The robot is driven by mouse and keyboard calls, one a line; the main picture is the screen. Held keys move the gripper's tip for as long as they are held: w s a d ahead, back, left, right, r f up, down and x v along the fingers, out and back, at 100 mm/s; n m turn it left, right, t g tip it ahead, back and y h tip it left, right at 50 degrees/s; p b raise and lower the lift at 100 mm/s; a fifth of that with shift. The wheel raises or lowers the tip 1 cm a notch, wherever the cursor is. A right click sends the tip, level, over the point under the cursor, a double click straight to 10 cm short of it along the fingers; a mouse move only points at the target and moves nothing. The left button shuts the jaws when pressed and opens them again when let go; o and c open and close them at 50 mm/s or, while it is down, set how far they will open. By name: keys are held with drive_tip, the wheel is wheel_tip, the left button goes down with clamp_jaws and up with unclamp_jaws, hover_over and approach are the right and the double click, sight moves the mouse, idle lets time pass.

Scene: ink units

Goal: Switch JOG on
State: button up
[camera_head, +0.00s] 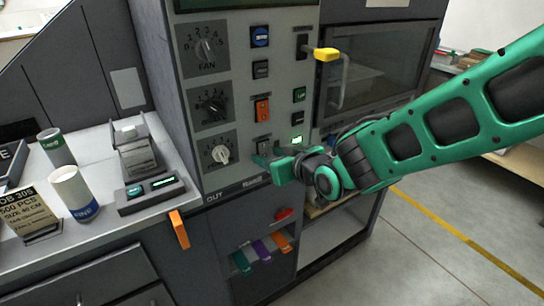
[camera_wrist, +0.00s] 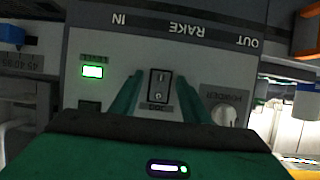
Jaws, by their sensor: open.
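I cannot tell which side of the rocker is pressed. My gripper (camera_wrist: 158,76) is open and empty, with one green finger on each side of the switch in the picture. I cannot tell how far the fingertips are from the panel. In the head view my gripper (camera_head: 264,162) is at the lower part of the panel, and the arm reaches in from the right.
An orange switch (camera_head: 263,110) is higher on the panel. A yellow-ended lever (camera_head: 326,54) sticks out at upper right. A counter (camera_head: 110,215) with cups stands at left.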

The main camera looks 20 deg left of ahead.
drive_tip(key=c, duration=1.1)
drive_tip(key=shift+o, duration=0.2)
drive_tip(key=shift+f, duration=0.1)
drive_tip(key=shift+w+f+t+y, duration=0.1)
drive_tip(key=shift+f+t+y, duration=0.25)
drive_tip(key=shift+t+y, duration=0.25)
drive_tip(key=shift+w+t+y, duration=0.1)
drive_tip(key=shift+t+y, duration=0.3)
drive_tip(key=shift+d, duration=0.1)
drive_tip(key=o, duration=1.1)
drive_tip(key=shift+c, duration=0.2)
